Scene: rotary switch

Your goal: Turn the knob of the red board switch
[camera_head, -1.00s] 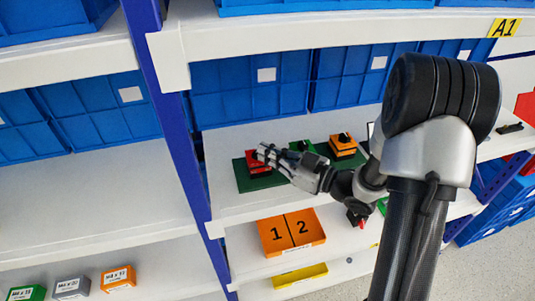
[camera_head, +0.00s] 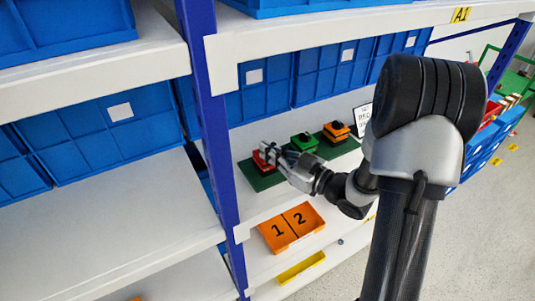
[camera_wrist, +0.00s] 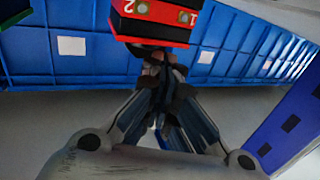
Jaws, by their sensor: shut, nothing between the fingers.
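The red board switch (camera_head: 259,163) sits on a green base plate at the left end of the middle shelf. In the wrist view its red face (camera_wrist: 152,30), marked 1 and 2, is at the top of the picture. My gripper (camera_head: 267,152) is at the red switch in the head view and covers part of it. In the wrist view the fingers of my gripper (camera_wrist: 163,62) are together, right at the lower edge of the red box. The knob is hidden or blends with the dark fingertips, so its angle and any contact cannot be told.
A green switch (camera_head: 304,142) and an orange switch (camera_head: 336,130) stand to the right on the same shelf. A blue upright post (camera_head: 208,110) is just left. Blue bins (camera_head: 265,95) line the back. An orange tray (camera_head: 291,228) lies on the shelf below.

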